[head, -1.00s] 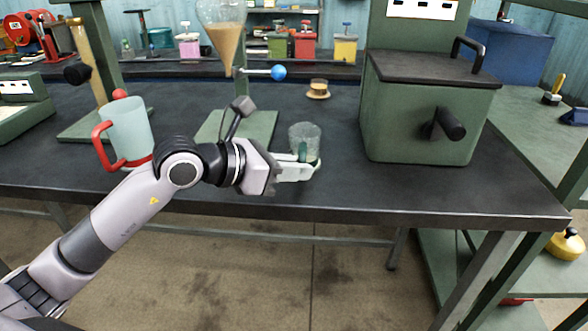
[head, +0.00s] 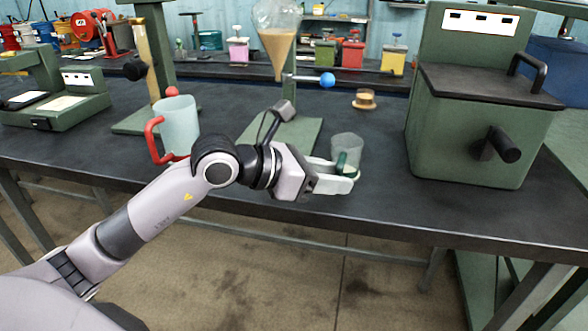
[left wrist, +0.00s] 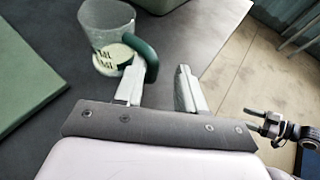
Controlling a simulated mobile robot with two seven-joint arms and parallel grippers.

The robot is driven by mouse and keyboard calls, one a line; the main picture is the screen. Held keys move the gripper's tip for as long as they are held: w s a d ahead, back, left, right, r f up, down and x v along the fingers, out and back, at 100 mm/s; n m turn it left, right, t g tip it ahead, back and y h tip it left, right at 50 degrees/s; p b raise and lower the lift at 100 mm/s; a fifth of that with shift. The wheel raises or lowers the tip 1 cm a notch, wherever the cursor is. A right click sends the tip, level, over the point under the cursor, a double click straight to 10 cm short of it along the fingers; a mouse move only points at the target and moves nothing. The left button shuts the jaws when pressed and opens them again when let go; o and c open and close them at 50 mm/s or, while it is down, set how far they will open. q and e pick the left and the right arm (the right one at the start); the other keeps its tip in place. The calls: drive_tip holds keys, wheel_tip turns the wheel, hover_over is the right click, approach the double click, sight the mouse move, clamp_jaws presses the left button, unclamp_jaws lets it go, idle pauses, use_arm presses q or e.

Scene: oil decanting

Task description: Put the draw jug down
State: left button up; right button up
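A clear glass jug with a dark green handle (head: 346,147) stands upright on the dark bench near its front edge. I take it as the draw jug. My left gripper (head: 342,179) is low at its near side. In the left wrist view the jug (left wrist: 103,25) is at upper left, with its green handle (left wrist: 148,62) turned towards my gripper (left wrist: 159,70). The two fingers are apart with a clear gap. The left finger is close to the handle; I cannot tell whether it touches.
A pale jug with a red handle (head: 178,125) stands to the left. A funnel of brown liquid (head: 277,42) hangs above a green base plate. A small amber-coloured pot (head: 365,98) stands behind the glass jug. A large green box (head: 470,130) limits the right side.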

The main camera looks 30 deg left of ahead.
use_arm(q)
drive_tip(key=b+v, duration=0.2)
drive_tip(key=v, duration=0.8)
drive_tip(key=shift+s, duration=0.2)
drive_tip(key=shift+a+r, duration=0.1)
drive_tip(key=shift+r, duration=0.05)
